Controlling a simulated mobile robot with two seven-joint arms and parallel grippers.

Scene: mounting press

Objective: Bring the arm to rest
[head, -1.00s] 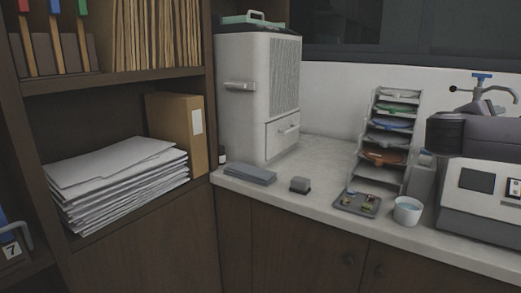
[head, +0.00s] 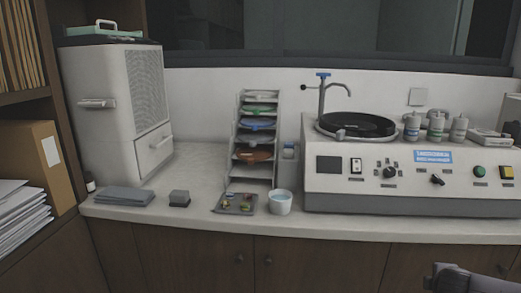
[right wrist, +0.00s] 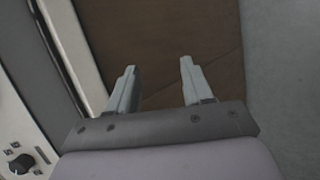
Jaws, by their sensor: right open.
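My right gripper (right wrist: 157,85) is open in the right wrist view, its two fingers apart with nothing between them. Brown cabinet fronts (right wrist: 205,35) lie beyond the fingers. In the head view a grey part of my right arm shows at the bottom right, below the counter edge; its fingertips cannot be made out there. My left gripper is in neither current view.
A pale counter (head: 330,225) carries a polishing machine (head: 410,190), a tiered rack (head: 253,140), a small tray (head: 218,209), a cup of liquid (head: 281,203), a grey block (head: 179,198), a folded cloth (head: 125,196) and a white cabinet unit (head: 115,110). Shelves stand at left.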

